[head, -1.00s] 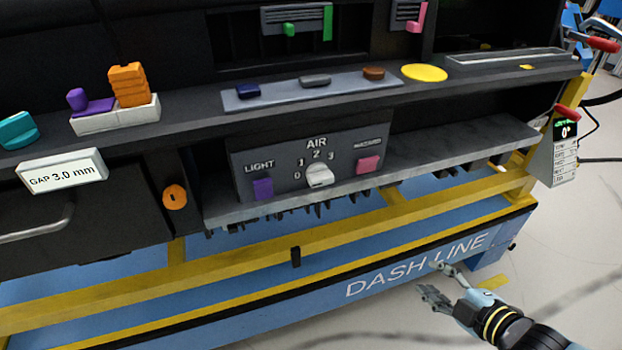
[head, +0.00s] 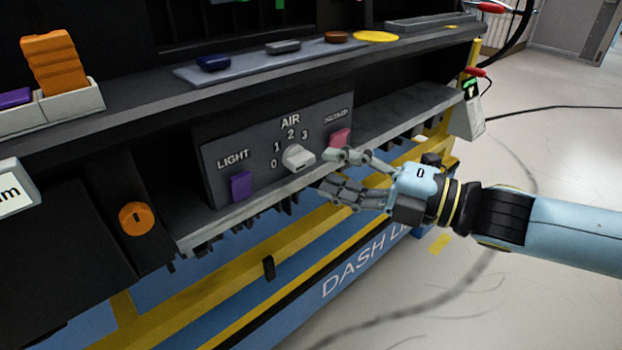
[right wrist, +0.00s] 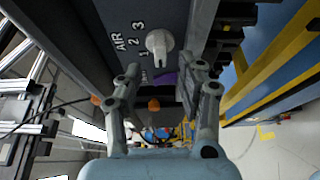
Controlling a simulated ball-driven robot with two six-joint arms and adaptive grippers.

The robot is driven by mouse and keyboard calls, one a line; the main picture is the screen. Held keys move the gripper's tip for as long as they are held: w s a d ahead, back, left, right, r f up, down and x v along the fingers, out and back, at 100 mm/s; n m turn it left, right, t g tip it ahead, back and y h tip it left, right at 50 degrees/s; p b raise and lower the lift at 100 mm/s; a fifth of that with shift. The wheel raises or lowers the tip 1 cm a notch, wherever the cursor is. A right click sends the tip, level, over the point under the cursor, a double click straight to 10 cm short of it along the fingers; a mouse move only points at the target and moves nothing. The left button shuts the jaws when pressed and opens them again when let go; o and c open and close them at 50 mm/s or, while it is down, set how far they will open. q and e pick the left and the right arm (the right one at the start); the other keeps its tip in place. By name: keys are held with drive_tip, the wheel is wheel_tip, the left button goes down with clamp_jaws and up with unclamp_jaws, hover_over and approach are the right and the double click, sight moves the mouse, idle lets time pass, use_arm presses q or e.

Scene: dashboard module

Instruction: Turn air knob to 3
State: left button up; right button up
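The white air knob (head: 298,157) sits on the dark control panel (head: 218,178), below the printed AIR and the numbers 0 to 3. Which number it points at I cannot tell. It also shows in the right wrist view (right wrist: 158,42), beyond the fingers. My right gripper (head: 328,170) is just to the right of the knob, its fingers pointing left towards it. In the right wrist view my right gripper (right wrist: 165,71) is open, with its two fingers apart and nothing between them. It looks close to the knob but not around it. My left gripper is not in view.
A purple LIGHT button (head: 241,186) is left of the knob and a pink button (head: 340,137) is right of it, close to my fingers. A shelf ledge (head: 395,112) runs beside the panel. An orange knob (head: 136,219) sits at the lower left. Open floor lies right.

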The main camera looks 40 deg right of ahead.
sight(308, 164)
drive_tip(key=x, duration=0.2)
drive_tip(key=shift+w, duration=0.3)
drive_tip(key=shift+x, duration=0.9)
clamp_jaws()
